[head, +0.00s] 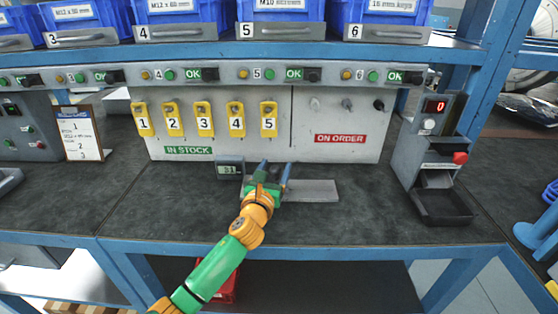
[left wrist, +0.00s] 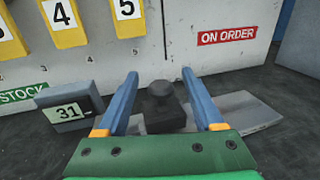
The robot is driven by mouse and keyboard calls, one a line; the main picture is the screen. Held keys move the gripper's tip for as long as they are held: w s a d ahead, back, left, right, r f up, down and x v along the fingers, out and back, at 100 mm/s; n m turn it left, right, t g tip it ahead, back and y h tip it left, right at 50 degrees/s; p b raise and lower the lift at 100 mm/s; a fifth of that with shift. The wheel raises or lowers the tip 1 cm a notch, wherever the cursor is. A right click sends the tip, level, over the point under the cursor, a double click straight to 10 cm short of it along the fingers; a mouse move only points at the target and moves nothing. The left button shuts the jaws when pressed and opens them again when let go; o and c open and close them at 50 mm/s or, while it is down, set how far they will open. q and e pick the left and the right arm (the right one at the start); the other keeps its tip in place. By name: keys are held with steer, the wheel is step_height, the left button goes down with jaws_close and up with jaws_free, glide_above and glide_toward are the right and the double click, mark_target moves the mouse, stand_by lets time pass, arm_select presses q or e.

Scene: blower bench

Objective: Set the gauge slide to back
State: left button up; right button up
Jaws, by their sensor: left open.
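The gauge is a flat grey plate (head: 312,190) on the bench top with a small display (head: 230,168) at its left end. The display reads 31 in the left wrist view (left wrist: 70,112). A dark block-shaped slide (left wrist: 164,108) stands on the plate, and the bare plate (left wrist: 238,112) shows to its right. My left gripper (head: 275,168) is open over the gauge. In the left wrist view its two blue fingers (left wrist: 160,74) are on either side of the slide, with gaps visible. In the head view the gripper hides the slide. My right gripper is not in view.
A white board (head: 340,135) with yellow numbered tags (head: 204,119) and bare pegs stands behind the gauge. A grey box with a red digit display (head: 435,106) and black tray (head: 443,207) is at right. A sign stand (head: 80,135) is at left. The bench right of the plate is clear.

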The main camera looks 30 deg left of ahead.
mark_target(276, 165)
arm_select(q)
steer(key=x, duration=0.3)
steer(key=shift+w+f, duration=0.15)
steer(key=shift+w, duration=0.05)
jaws_close()
stand_by(1.3)
